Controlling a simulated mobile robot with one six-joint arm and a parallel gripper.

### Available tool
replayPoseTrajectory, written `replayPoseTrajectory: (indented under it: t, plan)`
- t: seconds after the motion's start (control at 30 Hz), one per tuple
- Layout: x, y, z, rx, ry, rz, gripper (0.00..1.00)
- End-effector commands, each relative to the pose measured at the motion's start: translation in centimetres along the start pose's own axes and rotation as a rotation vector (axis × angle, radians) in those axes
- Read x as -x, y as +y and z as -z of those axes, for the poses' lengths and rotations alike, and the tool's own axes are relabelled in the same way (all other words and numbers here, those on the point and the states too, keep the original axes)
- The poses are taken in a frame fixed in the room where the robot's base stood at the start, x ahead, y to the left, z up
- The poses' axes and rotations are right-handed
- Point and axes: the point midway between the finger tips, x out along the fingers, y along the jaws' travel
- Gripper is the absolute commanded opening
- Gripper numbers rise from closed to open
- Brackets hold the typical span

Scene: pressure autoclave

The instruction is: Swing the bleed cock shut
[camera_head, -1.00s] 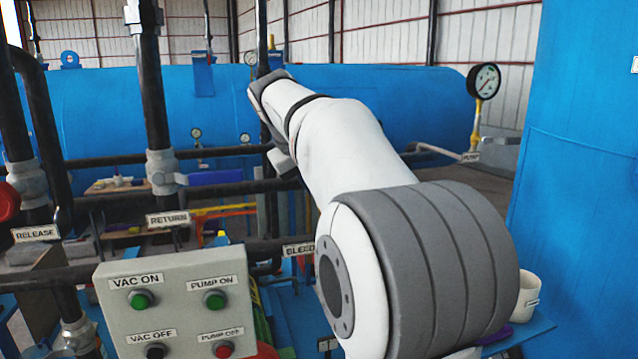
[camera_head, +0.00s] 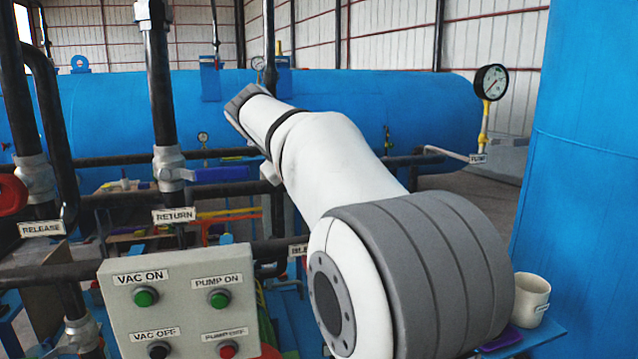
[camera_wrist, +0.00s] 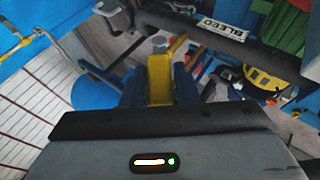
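A yellow lever (camera_wrist: 160,72) with a grey nut-like end shows in the middle of the wrist view, near the BLEED label (camera_wrist: 222,28); I take it as the bleed cock's handle. The two dark fingers of my gripper (camera_wrist: 160,92) stand close against its left and right sides, with no clear gap, so the gripper looks shut on it. In the head view my arm hides the cock and the gripper. Only the start of the BLEED label (camera_head: 298,250) shows there.
A control box (camera_head: 180,300) with several buttons stands at the front left. The RETURN valve with a blue handle (camera_head: 220,174) and a red RELEASE handle (camera_head: 12,193) are at the left. A white cup (camera_head: 530,300) stands at the right. A gauge (camera_head: 491,82) is behind.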

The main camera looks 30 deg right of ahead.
Motion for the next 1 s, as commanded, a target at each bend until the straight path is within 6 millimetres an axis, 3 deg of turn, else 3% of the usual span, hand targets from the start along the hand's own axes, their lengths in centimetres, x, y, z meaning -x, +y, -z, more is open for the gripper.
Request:
replayPoseTrajectory:
  t: [0.2,0.47,0.8,1.0]
  plan:
    - [0.0,0.1,0.0,-0.001,0.000,0.000,0.44]
    - [0.2,0.1,0.0,-0.001,0.000,-0.001,0.44]
    - [5.5,0.0,0.0,-0.001,0.003,0.000,0.44]
    - [7.5,0.0,-0.1,-0.001,0.000,0.000,0.44]
